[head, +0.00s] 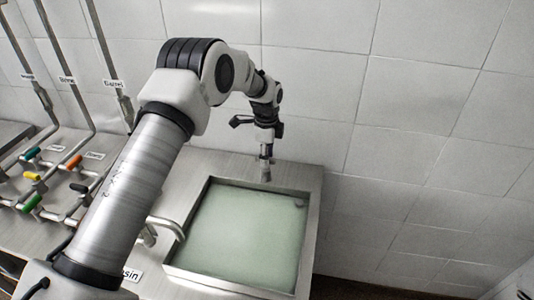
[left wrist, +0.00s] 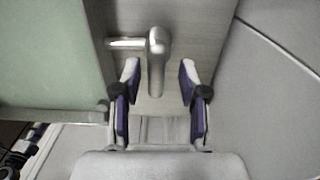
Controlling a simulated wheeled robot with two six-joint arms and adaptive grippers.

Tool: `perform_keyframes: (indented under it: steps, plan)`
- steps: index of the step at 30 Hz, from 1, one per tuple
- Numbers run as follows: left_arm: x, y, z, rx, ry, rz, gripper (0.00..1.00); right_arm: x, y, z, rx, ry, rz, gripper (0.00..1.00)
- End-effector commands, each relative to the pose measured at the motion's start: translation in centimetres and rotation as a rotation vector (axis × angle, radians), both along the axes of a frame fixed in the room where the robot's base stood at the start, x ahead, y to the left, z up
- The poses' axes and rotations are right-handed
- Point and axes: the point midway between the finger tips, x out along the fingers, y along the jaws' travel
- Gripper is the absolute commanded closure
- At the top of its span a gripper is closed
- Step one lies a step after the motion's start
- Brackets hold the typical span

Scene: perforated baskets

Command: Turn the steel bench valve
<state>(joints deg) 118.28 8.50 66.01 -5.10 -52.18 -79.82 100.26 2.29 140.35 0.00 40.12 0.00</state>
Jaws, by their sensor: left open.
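The steel bench valve (left wrist: 157,45) shows in the left wrist view as a bright lever-like piece with a short stem to its left, on the steel bench strip between basin and wall. My left gripper (left wrist: 157,82) is open, with one finger on each side of the lever's near end and a visible gap on both sides. In the head view my left gripper (head: 266,158) points down at the basin's back edge, and I cannot clearly tell the valve from the fingers there. My right gripper is not in view.
A steel basin (head: 185,205) with pale green liquid is below the gripper. A bent steel spout (head: 165,224) stands at its left. Pipes with coloured handles, including an orange one (head: 73,161), stand at the left. The tiled wall (head: 420,110) is close behind.

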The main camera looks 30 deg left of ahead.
Motion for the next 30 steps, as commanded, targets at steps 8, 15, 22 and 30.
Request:
perform_keyframes:
  steps: [8, 15, 22, 30]
  plan:
    - [0.03, 0.00, 0.07, 0.000, -0.001, 0.000, 1.00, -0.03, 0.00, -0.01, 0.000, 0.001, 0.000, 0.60]
    - [-0.04, -0.03, -0.05, 0.000, 0.002, 0.001, 1.00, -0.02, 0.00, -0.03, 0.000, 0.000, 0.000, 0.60]
    - [-0.11, -0.05, -0.11, -0.001, 0.004, 0.035, 1.00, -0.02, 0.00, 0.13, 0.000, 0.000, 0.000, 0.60]
    - [-0.17, -0.07, -0.11, 0.001, 0.006, 0.176, 1.00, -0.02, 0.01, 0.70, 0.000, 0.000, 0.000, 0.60]
